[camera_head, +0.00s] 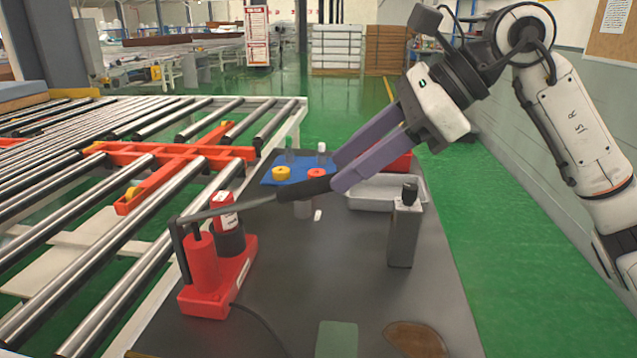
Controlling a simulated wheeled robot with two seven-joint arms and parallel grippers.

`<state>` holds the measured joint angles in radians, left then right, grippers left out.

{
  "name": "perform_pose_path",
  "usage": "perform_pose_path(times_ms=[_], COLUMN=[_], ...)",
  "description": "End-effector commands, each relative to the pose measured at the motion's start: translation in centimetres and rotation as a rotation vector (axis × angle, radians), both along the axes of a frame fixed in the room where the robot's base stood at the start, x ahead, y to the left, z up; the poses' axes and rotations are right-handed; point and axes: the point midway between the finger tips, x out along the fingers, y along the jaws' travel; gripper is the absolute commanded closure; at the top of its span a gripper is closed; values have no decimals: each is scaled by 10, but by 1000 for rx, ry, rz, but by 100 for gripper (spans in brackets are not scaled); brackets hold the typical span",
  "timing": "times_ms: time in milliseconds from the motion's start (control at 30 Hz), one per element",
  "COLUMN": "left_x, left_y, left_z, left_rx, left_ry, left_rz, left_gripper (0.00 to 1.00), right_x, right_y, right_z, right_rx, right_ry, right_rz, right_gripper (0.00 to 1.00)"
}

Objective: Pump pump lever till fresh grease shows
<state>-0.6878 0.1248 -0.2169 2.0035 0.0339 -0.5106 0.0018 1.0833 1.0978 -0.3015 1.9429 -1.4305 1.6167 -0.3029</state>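A red grease pump (205,270) stands on the dark table at the left, with a red and black canister (228,225) on its base. Its long grey lever (235,209) runs from the top of the pump up to the right and ends in a black handle (303,189). My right gripper (335,172), with purple fingers, comes in from the upper right and is shut on the handle's end. The lever is tilted slightly up toward the gripper. A black hose (262,322) leaves the pump base toward the front edge. No grease can be made out. My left gripper is not in view.
A grey bottle with a black cap (403,230) stands right of the pump. A blue tray (275,178) with yellow and red pieces and a metal tray (385,194) lie at the back. A green pad (337,340) and brown patch (415,339) are in front. A roller conveyor (150,190) borders the left.

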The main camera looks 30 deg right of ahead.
Motion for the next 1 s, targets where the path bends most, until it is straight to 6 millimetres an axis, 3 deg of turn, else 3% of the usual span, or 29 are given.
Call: perform_pose_path(times_ms=[300,700,933,1000], left_x=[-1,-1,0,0], left_y=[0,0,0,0], left_z=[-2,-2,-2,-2], left_rx=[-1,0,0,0], left_ry=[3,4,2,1], left_rz=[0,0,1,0], left_gripper=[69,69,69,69], right_x=[25,29,29,29], right_y=[27,32,32,31], right_z=[-35,-41,-41,-41], right_rx=[3,3,3,3], right_ry=[2,1,1,1], right_rz=[3,1,1,1], right_gripper=[61,61,98,100])
